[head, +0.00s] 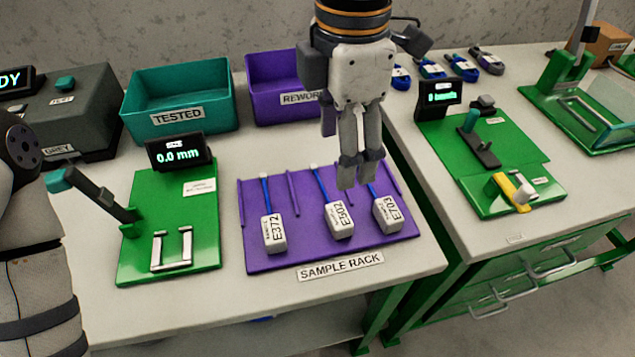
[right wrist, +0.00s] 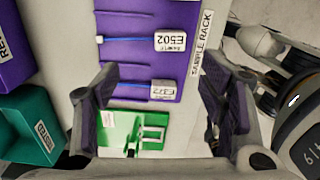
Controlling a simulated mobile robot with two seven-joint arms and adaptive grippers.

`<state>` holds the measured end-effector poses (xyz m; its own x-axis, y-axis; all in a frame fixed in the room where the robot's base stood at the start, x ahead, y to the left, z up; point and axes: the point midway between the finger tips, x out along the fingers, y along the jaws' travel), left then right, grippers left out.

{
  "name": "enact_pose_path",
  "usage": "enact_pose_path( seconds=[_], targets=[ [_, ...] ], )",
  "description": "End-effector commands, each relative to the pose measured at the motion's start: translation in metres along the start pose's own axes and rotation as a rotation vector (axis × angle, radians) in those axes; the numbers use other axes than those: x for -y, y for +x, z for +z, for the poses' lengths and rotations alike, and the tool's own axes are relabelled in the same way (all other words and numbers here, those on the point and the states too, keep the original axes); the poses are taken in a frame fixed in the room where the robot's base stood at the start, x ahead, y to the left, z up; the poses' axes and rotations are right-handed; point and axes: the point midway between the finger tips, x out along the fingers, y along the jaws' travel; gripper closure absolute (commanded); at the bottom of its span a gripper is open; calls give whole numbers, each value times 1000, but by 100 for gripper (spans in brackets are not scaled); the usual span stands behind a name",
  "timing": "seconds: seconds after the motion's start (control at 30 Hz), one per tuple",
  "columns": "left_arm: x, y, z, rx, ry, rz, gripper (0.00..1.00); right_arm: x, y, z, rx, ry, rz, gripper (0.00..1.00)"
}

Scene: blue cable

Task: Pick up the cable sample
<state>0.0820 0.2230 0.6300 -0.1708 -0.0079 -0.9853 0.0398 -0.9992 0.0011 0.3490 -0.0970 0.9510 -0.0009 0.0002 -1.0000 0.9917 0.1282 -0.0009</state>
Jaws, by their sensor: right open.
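Three cable samples lie on the purple sample rack (head: 262,262): E372 (head: 273,234), E502 (head: 339,221) and E703 (head: 387,214). Each has a white labelled block at the front and a thin blue cable running back. My right gripper (head: 359,178) points down over the rack's back right part, overlapping the E703 cable in the head view. In the right wrist view my right gripper (right wrist: 160,100) is open and empty, with E502 (right wrist: 170,41) and E372 (right wrist: 163,90) seen beyond its fingers. E703 is out of that view. My left arm shows at the left edge; its gripper is not visible.
A green fixture (head: 170,225) with a 0.0 mm display stands left of the rack. The teal TESTED bin (head: 180,95) and purple REWORK bin (head: 275,85) stand behind. Another green fixture (head: 490,160) is on the right table, with several coiled cables (head: 430,68) behind it.

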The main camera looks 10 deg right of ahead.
Motion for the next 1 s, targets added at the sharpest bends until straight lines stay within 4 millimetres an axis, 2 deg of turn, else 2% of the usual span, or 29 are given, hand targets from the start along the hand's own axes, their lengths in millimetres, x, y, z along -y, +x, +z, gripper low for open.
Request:
enact_pose_path(
  seconds=[0.1,0.2,0.37,0.57,0.67,0.87,1.0],
  targets=[
    [0,6,7,25,0,-1,60,2,30,0,3,-4,-16,35],
    [0,10,9,38,0,-1,60,2,52,0,2,-2,-16,35],
    [0,12,11,45,0,-2,60,3,72,0,2,-1,-13,35],
    [1,19,15,65,0,-3,60,5,111,-2,1,1,-15,35],
    [1,20,16,69,-1,-3,60,5,118,-2,0,1,-10,35],
    [1,19,16,66,-1,-3,60,4,118,-2,0,3,-6,35],
    [1,19,16,66,-1,-3,60,4,118,-2,0,3,-6,67]
  ],
)
